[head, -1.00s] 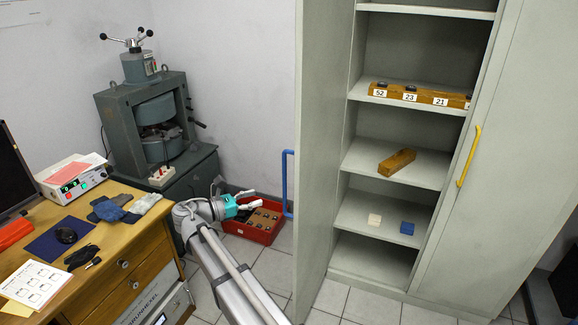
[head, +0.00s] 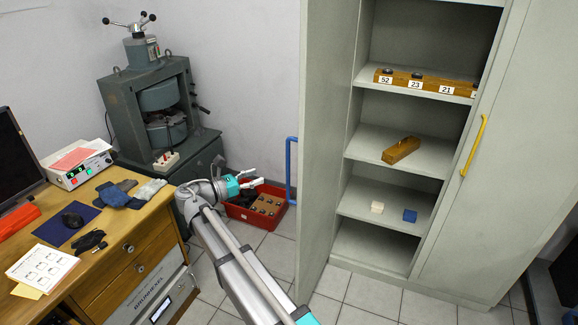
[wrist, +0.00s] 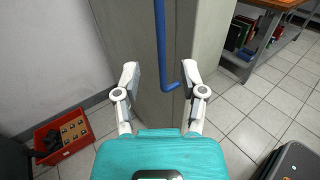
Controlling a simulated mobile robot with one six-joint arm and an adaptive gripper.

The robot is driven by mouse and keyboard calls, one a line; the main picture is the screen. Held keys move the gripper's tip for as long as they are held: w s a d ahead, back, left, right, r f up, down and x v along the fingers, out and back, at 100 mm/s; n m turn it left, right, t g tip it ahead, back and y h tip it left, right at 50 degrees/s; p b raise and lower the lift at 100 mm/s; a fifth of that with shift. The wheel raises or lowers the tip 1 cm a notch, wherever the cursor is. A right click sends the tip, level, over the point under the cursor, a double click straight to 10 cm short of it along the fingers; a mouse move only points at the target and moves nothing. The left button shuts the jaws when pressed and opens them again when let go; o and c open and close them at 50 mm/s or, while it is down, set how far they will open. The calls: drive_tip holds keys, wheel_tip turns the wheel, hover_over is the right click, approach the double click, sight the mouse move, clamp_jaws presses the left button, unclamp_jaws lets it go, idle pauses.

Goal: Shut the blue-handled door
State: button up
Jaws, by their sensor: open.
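The blue-handled door (head: 325,140) of the grey cabinet stands open, swung out toward me on the left of the shelves. Its blue handle (head: 291,170) is a vertical bar on the door's outer face. In the wrist view the blue handle (wrist: 160,40) comes down from the top, and its lower end lies beyond and between my fingertips. My gripper (head: 250,178) is open and empty, left of the handle in the head view. In the wrist view my gripper (wrist: 157,78) points at the door's face (wrist: 125,40). I cannot tell whether it touches the handle.
The yellow-handled door (head: 520,150) is shut on the right. Shelves hold a numbered wooden block (head: 425,84), a wooden piece (head: 401,150), and a white (head: 377,207) and a blue block (head: 410,215). A red crate (head: 240,213) sits on the floor behind my gripper. A desk (head: 150,215) stands left.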

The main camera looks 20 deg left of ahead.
drive_tip(key=x, duration=1.1)
drive_tip(key=shift+w+d, duration=0.15)
drive_tip(key=shift+w, duration=0.05)
clamp_jaws()
